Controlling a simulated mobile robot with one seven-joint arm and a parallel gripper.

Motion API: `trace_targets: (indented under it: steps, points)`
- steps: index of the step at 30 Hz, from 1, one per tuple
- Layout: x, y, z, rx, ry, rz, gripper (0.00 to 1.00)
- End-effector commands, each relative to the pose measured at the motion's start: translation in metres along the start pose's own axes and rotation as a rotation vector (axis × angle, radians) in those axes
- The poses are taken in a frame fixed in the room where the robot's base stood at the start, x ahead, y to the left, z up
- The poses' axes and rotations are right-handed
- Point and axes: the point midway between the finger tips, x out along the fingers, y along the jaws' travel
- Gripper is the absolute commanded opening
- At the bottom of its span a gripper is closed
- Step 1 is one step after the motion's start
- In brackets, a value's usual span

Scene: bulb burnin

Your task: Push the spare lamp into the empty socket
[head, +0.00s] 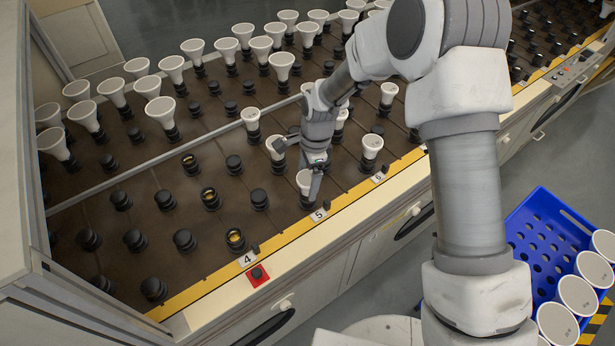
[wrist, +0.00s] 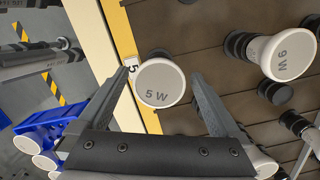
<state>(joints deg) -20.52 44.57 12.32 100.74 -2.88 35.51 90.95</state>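A white lamp marked "5 W" (wrist: 160,84) shows face-on in the wrist view, between the two fingers of my gripper (wrist: 159,72). Narrow gaps show beside it, so the fingers look open. In the head view this lamp (head: 303,181) stands at the bench's front edge by label 5, and my gripper (head: 308,172) is right over it, partly hiding it. Three open sockets with gold insides show in the head view: a back one (head: 190,161), a middle one (head: 209,198) and a front one (head: 235,239) near label 4. I cannot tell which lamp is the spare.
Many white lamps and dark-topped sockets fill the brown bench (head: 140,180). A lamp marked "9 W" (wrist: 283,57) stands near my gripper. A blue crate (head: 545,240) with several lamps stands at the right.

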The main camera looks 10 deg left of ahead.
Motion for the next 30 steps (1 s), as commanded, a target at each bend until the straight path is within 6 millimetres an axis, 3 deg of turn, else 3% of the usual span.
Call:
trace_targets:
  steps: [8, 24, 30]
  points:
    - [-0.015, -0.001, 0.0, 0.001, 0.001, -0.002, 1.0]
    - [-0.139, -0.001, 0.0, 0.001, 0.001, -0.004, 1.0]
    - [-0.166, 0.0, 0.0, 0.0, 0.0, -0.002, 1.0]
